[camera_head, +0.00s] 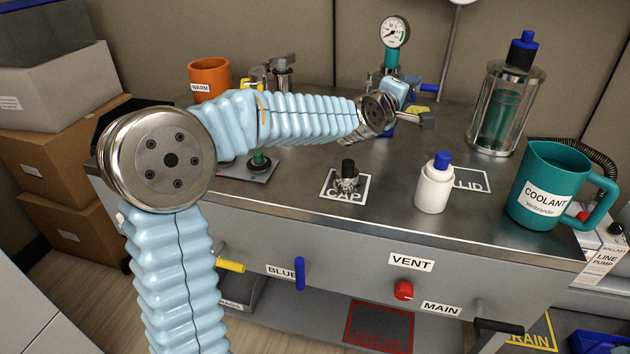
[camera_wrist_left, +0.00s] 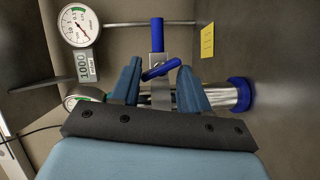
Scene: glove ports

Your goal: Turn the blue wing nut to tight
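The blue wing nut (camera_wrist_left: 160,70) shows in the left wrist view, mounted on the metal gauge stand, its wings slightly slanted in the picture. My left gripper (camera_wrist_left: 158,88) is open, with one blue finger on each side of the wing nut and visible gaps between. I cannot tell how deep the fingers reach along it. A straight blue bar (camera_wrist_left: 157,34) sticks out beside the nut and also shows in the head view (camera_head: 430,87). In the head view my left arm and hand hide the wing nut. My right gripper is not in view.
The pressure gauge (camera_head: 394,32) tops the stand. A glass cylinder with a blue cap (camera_head: 500,105), a white bottle (camera_head: 434,188) and a teal coolant mug (camera_head: 548,180) stand to the right. An orange mug (camera_head: 210,78) stands left. The bench middle (camera_head: 400,160) is clear.

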